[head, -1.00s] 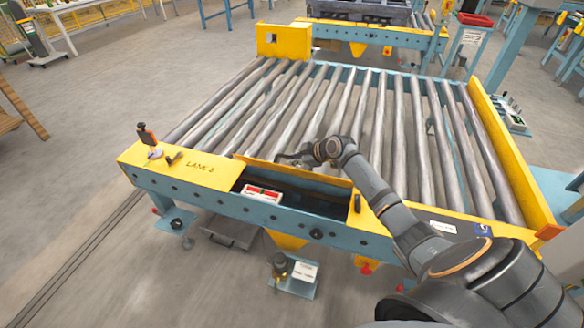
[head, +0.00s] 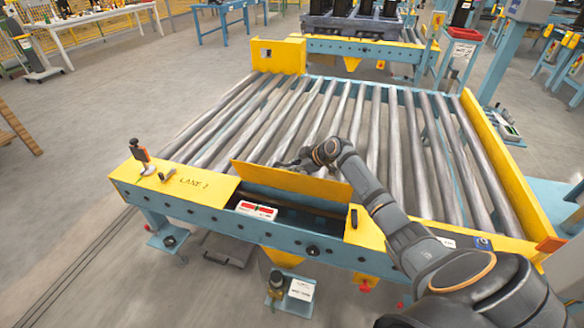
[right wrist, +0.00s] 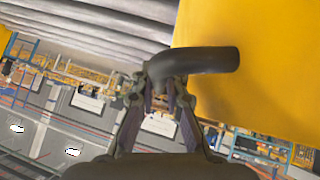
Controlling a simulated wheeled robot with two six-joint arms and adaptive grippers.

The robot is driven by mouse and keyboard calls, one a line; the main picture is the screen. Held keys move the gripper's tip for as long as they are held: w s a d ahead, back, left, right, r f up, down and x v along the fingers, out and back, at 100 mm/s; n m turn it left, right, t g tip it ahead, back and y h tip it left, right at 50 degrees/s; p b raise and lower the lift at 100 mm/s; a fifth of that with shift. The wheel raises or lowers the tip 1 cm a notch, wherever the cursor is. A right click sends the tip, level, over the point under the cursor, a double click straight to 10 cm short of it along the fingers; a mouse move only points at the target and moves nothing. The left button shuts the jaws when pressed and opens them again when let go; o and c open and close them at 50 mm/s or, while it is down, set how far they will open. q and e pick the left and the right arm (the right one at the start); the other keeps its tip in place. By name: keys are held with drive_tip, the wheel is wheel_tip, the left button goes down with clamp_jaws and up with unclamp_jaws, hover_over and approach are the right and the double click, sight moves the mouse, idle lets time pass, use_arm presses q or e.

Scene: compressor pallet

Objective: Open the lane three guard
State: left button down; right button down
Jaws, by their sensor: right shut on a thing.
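The lane three guard is a yellow hinged flap (head: 290,184) on the front of the roller lane, and it stands tilted up. Below it an opening in the blue front frame shows. In the right wrist view the yellow panel (right wrist: 265,80) fills the right side, and a dark bent handle (right wrist: 205,64) sticks out by its edge. My right gripper (right wrist: 168,92) is shut on this handle. In the head view my right gripper (head: 290,162) is at the flap's upper edge, on the roller side, partly hidden. My left gripper is not in view.
A red and white block (head: 256,209) sits in the opening. Grey rollers (head: 330,120) run behind, between yellow side rails.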

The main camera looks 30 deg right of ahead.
drive_tip(key=c, duration=1.7)
unclamp_jaws()
drive_tip(key=shift+d, duration=0.1)
drive_tip(key=shift+o, duration=0.2)
drive_tip(key=v, duration=1.2)
